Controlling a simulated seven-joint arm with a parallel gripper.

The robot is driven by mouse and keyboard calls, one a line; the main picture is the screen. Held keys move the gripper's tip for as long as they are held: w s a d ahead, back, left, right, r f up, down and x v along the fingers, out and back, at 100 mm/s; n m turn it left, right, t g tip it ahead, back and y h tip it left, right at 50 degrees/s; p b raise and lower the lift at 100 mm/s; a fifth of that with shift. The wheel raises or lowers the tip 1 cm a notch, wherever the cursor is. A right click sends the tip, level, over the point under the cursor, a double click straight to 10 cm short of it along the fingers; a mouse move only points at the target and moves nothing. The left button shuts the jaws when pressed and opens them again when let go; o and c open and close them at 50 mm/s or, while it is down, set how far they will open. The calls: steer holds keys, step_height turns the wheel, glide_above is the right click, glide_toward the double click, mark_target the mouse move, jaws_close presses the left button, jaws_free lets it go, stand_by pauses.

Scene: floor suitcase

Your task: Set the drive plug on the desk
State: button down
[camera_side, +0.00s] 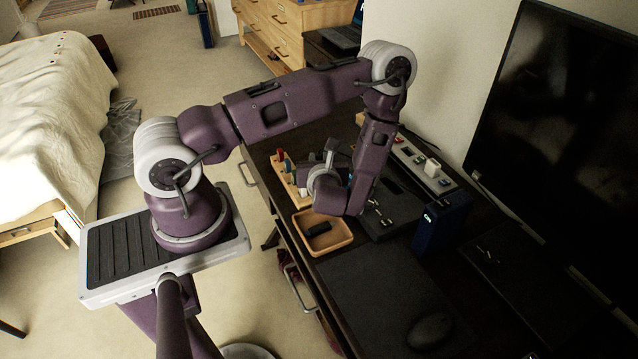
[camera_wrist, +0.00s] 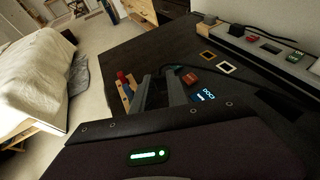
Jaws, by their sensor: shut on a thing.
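My gripper (camera_side: 322,171) is beside the wooden plug rack (camera_side: 281,174), low over the black desk (camera_wrist: 120,57). In the wrist view my gripper (camera_wrist: 160,90) shows as two grey fingers with a small dark thing between them. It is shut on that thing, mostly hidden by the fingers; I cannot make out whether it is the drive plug. The rack also shows left of the fingers in the wrist view (camera_wrist: 127,92), with a red and a blue plug in it.
A black dock (camera_side: 388,225) is right of the tray. A power strip (camera_side: 410,158) with a white plug (camera_side: 432,167) runs along the wall. A dark blue box (camera_side: 443,222), a mouse (camera_side: 430,331) and a monitor (camera_side: 560,130) stand nearby.

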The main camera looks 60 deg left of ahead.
step_height(320, 180, down, 6)
steer(key=shift+f, duration=0.25)
steer(key=c, duration=1.6)
jaws_free()
steer(key=shift+f, duration=0.1)
